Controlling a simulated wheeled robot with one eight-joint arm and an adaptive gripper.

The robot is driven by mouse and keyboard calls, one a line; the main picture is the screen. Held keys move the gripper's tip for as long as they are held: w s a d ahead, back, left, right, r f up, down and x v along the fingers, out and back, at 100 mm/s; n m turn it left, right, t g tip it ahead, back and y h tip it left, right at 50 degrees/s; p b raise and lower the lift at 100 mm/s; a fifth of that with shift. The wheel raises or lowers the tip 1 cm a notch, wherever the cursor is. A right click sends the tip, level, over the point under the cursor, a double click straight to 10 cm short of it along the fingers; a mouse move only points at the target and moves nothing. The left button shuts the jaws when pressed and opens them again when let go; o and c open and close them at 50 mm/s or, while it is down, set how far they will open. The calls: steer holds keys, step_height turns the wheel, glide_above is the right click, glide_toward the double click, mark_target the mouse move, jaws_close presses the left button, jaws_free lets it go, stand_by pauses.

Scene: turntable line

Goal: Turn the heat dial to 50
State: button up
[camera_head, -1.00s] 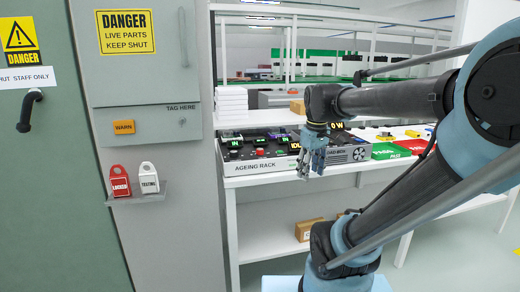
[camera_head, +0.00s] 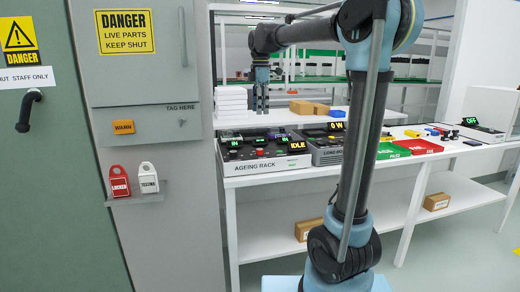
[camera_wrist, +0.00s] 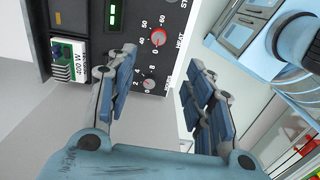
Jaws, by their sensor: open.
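In the head view my gripper (camera_head: 261,101) hangs pointing down above the ageing rack (camera_head: 262,165). The heat dial is not clearly identifiable there.
A 400 W module (camera_wrist: 70,62) and a green-lit display (camera_wrist: 113,14) are beside the dials. A load box (camera_head: 326,157) stands right of the rack. White stacked trays (camera_head: 231,103) and cardboard boxes (camera_head: 302,107) stand behind. A cabinet (camera_head: 150,60) is at the left.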

glide_toward(260, 152)
steer(key=f, duration=0.2)
steer(key=w+f, duration=0.1)
steer(key=f, duration=0.5)
steer(key=shift+w+a+f, duration=0.1)
steer(key=shift+w, duration=0.25)
steer(key=shift+c, duration=0.6)
steer(key=c, duration=1)
